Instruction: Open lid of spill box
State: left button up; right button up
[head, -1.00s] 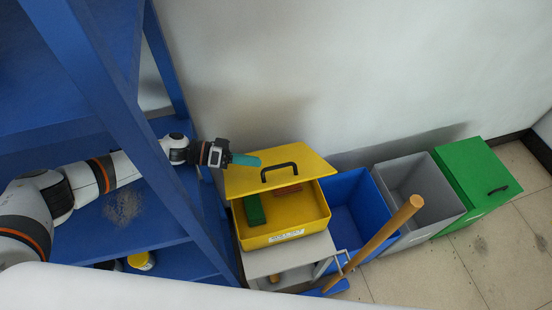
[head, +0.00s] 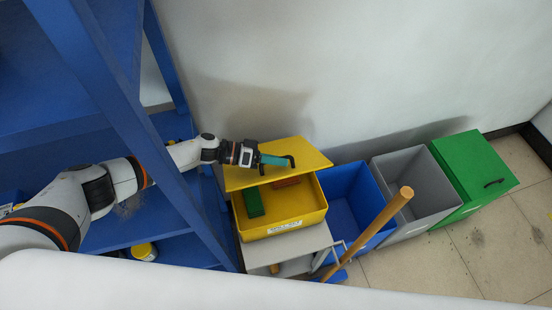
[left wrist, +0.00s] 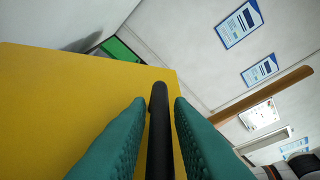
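The yellow spill box (head: 298,224) sits on a grey stand. Its yellow lid (head: 308,156) is partly open, raised or set back toward the wall, so the front of the inside shows. A green item (head: 253,202) and a reddish item (head: 287,182) lie inside. My left gripper (head: 284,161), with teal fingers, is at the black lid handle (head: 291,162). In the left wrist view the fingers (left wrist: 160,102) are apart on either side of the handle (left wrist: 159,125), with narrow gaps. The lid (left wrist: 75,100) fills the left of that view. My right gripper is not in view.
Blue shelving (head: 150,130) stands close on the left, with my left arm reaching past its post. A wooden pole (head: 370,232) leans in front of the blue bin (head: 345,205). Grey (head: 418,195) and green (head: 470,170) bins stand further right. A wall is behind.

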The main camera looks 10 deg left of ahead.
pick_arm(q)
grip_shut()
jog(key=shift+w+a+r, duration=0.1)
jog(key=shift+w+r, duration=0.05)
jog(key=shift+w, duration=0.05)
jog(key=w+a+r+n+b, duration=0.2)
jog(key=w+a+r+b, duration=0.2)
jog(key=w, duration=0.6)
notch_tip(320, 180, up, 3)
jog(key=shift+f+g+h+b, duration=0.1)
jog(key=shift+g+h+b, duration=0.3)
jog(key=shift+b, duration=0.8)
jog(key=shift+w+a, duration=0.1)
jog(key=shift+o, duration=1.7)
grip_release()
